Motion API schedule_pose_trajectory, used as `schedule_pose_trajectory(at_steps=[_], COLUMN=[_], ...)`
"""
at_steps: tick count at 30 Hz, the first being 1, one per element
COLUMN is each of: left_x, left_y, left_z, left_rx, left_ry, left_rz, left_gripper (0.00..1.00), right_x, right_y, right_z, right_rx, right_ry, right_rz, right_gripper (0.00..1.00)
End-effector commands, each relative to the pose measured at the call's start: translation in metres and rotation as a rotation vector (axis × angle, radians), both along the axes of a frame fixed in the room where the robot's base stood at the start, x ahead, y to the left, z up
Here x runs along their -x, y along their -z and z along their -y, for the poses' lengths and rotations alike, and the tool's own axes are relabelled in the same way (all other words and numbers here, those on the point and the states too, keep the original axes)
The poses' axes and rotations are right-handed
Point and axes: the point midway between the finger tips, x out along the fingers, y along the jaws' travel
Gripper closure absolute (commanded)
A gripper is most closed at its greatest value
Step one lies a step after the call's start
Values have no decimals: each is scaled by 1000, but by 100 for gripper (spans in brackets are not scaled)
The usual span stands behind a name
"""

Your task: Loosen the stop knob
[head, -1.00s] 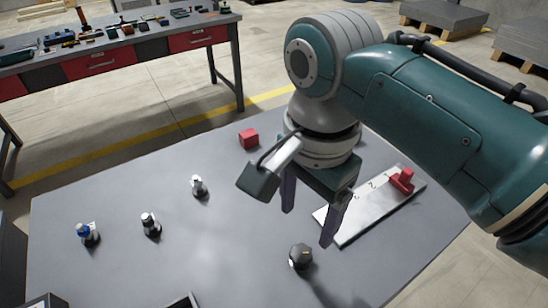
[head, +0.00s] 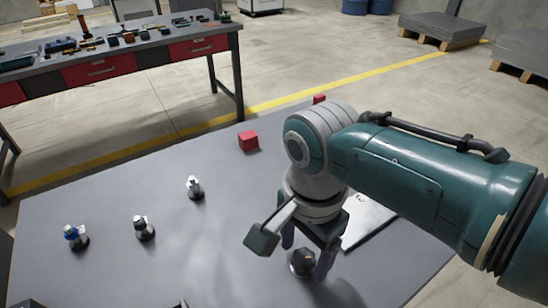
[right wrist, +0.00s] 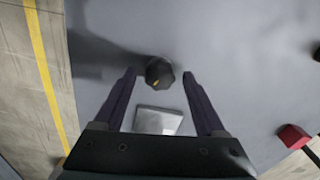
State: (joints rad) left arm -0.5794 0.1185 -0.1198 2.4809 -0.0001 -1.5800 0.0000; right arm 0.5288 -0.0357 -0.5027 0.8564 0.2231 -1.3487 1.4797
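The stop knob is a dark, many-sided knob (head: 302,262) near the front of the grey table. In the right wrist view the knob (right wrist: 159,73) has a small yellow mark and sits between my fingertips, with a gap on each side. My right gripper (head: 306,257) points down at the knob and is open; its spread fingers also show in the right wrist view (right wrist: 159,76). In the head view one finger partly covers the knob's side. My left gripper is not in view.
A pale plate with markings (head: 368,222) lies partly hidden behind my right arm. A red cube (head: 248,141) and several small bottle-like pieces, one blue-topped (head: 75,236), stand on the table (head: 110,200). A workbench with tools (head: 130,50) stands behind.

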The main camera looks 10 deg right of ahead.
Motion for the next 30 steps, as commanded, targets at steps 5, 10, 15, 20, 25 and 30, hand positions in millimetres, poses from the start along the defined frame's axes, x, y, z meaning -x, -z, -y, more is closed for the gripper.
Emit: schedule_pose_trajectory(at_steps=[5, 10, 15, 20, 25, 30], left_x=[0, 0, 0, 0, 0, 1], left_y=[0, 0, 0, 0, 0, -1], left_z=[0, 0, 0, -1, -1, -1], left_rx=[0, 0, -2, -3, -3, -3], left_ry=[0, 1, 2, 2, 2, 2], left_rz=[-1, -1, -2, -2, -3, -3], left_gripper=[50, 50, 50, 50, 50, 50], right_x=[0, 0, 0, 0, 0, 0], right_y=[0, 0, 0, 0, 0, 0], right_z=[0, 0, 0, 0, 0, 0], right_rx=[0, 0, 0, 0, 0, 0], right_ry=[0, 0, 0, 0, -3, -32], right_rz=[0, 0, 0, -1, -1, -1], right_gripper=[49, 68, 87, 100, 100, 100])
